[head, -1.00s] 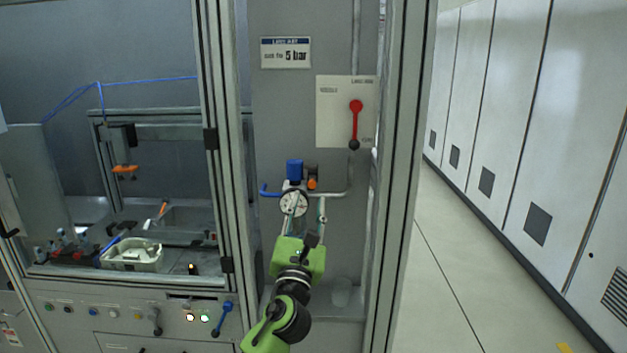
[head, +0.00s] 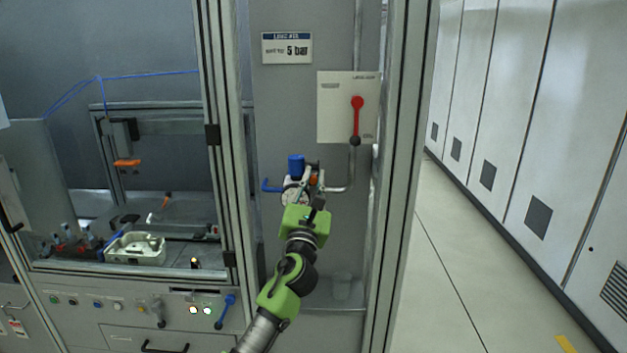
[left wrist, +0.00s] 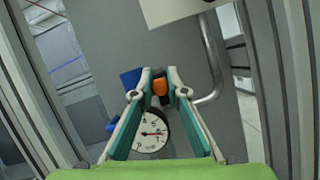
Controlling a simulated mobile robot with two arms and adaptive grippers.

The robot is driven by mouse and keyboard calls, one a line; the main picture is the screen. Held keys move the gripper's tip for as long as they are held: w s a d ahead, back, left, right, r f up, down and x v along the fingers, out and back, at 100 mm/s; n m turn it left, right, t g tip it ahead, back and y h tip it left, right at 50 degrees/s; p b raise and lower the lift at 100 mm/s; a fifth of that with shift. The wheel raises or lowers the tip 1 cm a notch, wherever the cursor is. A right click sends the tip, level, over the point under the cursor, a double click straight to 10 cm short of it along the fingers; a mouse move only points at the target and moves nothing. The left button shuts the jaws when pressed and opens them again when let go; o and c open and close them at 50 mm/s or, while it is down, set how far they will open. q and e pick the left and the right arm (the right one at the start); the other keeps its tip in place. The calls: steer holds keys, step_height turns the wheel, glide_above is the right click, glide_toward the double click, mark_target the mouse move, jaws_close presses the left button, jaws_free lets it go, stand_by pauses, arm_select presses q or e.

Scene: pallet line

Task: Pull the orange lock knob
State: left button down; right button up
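The orange lock knob (head: 313,169) sits on the air unit on the grey panel, just right of a blue knob (head: 296,167). My left gripper (head: 311,178) reaches up to it from below and hides its lower part. In the left wrist view the orange lock knob (left wrist: 159,87) shows between the two fingertips of the left gripper (left wrist: 160,76). A narrow gap seems to remain beside it, so the fingers look open around it; contact cannot be made out. My right gripper is in neither view.
A round pressure gauge (left wrist: 152,133) sits below the knob, close to the fingers. A grey pipe (left wrist: 214,75) bends past on the right. A red lever (head: 357,120) is on the plate above. Frame posts (head: 401,170) stand on the right.

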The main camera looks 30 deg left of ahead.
arm_select(q)
steer(key=shift+s+d+p, duration=0.35)
steer(key=shift+s+p, duration=0.05)
steer(key=shift+p, duration=0.05)
steer(key=shift+s+d+p, duration=0.35)
steer(key=shift+s+d, duration=0.05)
steer(key=shift+s, duration=0.3)
steer(key=shift+w+f, duration=0.1)
steer(key=shift+f, duration=0.05)
steer(key=c, duration=2)
jaws_free()
steer(key=shift+s, duration=0.2)
steer(key=shift+s, duration=0.1)
steer(key=v, duration=1.1)
steer(key=shift+s+d, duration=0.25)
steer(key=shift+s, duration=0.1)
